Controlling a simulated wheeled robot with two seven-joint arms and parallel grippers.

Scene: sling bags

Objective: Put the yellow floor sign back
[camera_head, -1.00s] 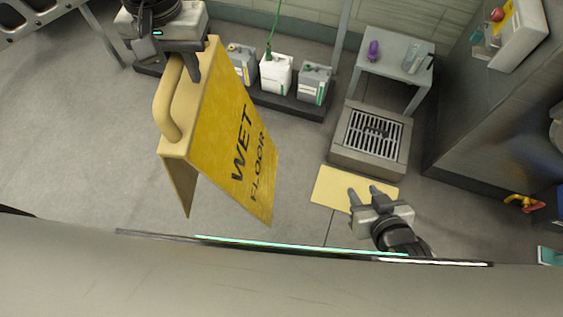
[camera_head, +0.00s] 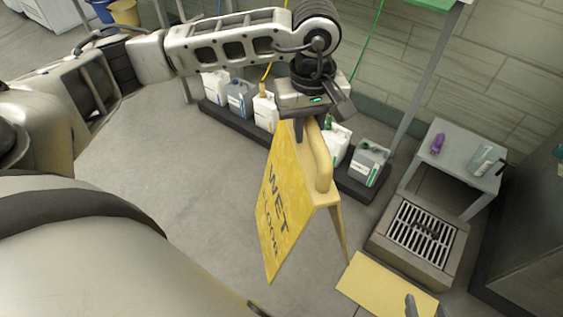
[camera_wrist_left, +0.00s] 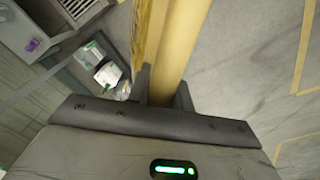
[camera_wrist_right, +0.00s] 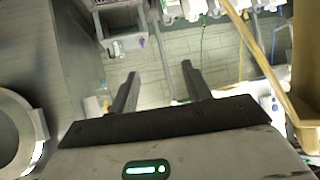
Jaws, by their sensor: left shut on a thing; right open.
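The yellow wet floor sign (camera_head: 283,205) hangs upright, its two panels spread and its lettered face turned toward the lower left of the head view. My left gripper (camera_head: 314,128) is shut on the sign at its top by the handle; in the left wrist view the yellow handle (camera_wrist_left: 183,50) runs between the fingers. The sign seems to be held off the floor. My right gripper (camera_wrist_right: 158,85) is open and empty in the right wrist view; only its fingertips (camera_head: 424,306) show at the head view's bottom edge.
A dark low rack (camera_head: 235,121) with several jugs stands along the wall behind the sign. A grated drain box (camera_head: 418,237) and a small grey table (camera_head: 458,160) stand at right. Yellow lines (camera_wrist_left: 302,50) mark the floor in the left wrist view. Floor at left is clear.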

